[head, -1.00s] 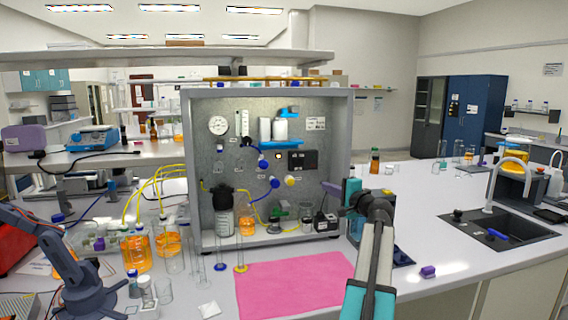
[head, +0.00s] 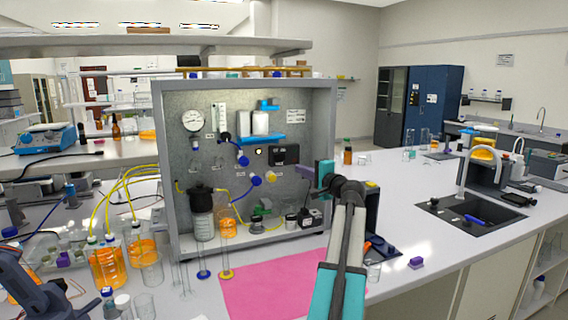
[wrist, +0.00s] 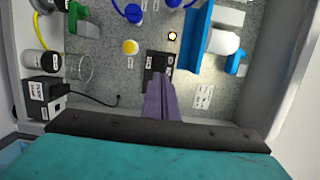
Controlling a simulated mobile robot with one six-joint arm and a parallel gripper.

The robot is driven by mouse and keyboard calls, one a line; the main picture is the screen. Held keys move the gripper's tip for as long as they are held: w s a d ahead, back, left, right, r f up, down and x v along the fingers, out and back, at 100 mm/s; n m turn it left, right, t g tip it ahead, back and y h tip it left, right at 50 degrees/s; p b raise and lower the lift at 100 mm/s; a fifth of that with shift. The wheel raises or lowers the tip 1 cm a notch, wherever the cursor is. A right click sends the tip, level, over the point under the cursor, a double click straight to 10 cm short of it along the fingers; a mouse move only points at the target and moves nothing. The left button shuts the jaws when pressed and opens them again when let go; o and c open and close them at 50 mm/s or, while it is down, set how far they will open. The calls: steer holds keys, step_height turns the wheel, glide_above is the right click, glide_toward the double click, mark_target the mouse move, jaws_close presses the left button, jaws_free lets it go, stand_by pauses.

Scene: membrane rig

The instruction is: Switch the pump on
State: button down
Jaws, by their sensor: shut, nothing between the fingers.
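A black switch panel (head: 285,154) is fixed to the grey back wall of the rig, right of a small lit lamp (head: 258,151). In the wrist view the panel (wrist: 158,66) lies straight beyond my gripper (wrist: 160,78), partly hidden by the purple fingers. In the head view my gripper (head: 303,171) is below right of the panel. Its fingers are shut and empty. Contact with the panel cannot be told. A black box (head: 310,216) with a cable stands at the rig's lower right; it also shows in the wrist view (wrist: 44,97). Which part is the pump is unclear.
Blue knobs (head: 256,180) and a yellow knob (head: 270,176) sit left of and below the panel. A blue shelf (head: 258,141) with white cartridges is beside it. The rig's right side wall (head: 329,115) is close to my arm. A pink mat (head: 270,284) lies in front.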

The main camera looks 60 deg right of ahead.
mark_target(277, 158)
steer(key=shift+w+d, duration=0.1)
steer(key=p+x, duration=0.4)
steer(key=x, duration=0.9)
steer(key=shift+w+d, duration=0.15)
steer(key=shift+w, duration=0.15)
